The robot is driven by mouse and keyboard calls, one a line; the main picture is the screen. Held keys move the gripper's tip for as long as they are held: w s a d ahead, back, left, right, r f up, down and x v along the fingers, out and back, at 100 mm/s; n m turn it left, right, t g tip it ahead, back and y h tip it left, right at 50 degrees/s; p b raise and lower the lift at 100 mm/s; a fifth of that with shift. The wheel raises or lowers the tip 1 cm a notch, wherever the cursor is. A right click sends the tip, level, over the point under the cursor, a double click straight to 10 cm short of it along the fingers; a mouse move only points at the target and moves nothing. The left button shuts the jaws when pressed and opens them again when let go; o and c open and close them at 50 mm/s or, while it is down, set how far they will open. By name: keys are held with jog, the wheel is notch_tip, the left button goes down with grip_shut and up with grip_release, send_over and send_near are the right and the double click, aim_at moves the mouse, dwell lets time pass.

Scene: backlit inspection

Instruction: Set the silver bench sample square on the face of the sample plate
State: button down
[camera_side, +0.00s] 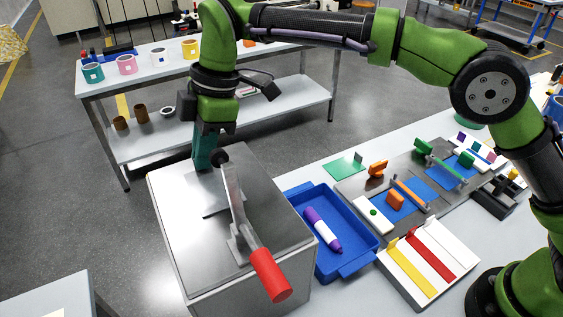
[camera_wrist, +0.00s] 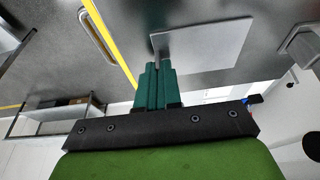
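The silver bench sample (camera_wrist: 205,48) is a thin, light grey square sheet with a small upright tab at one edge, in the wrist view. It also shows in the side view (camera_side: 208,207), over the left part of the steel block's top. The block's top (camera_side: 200,245) seems to be the sample plate's face. My gripper (camera_wrist: 160,70) points down with its teal fingers close together at the tab, and appears shut on it. In the side view my gripper (camera_side: 203,167) is above the sheet's back edge. I cannot tell whether the sheet touches the top.
A lever with a red handle (camera_side: 271,275) stands on the block, just right of the sheet. A blue tray (camera_side: 333,268) holding a purple marker (camera_side: 322,230) is to the right, with a white striped rack (camera_side: 428,262) beyond. The block's front left is clear.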

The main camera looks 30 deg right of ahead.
jog(key=c, duration=1.2)
grip_release()
jog(key=shift+c, duration=0.2)
jog(key=v, duration=0.7)
jog(key=shift+r, duration=0.2)
jog(key=shift+d, duration=0.15)
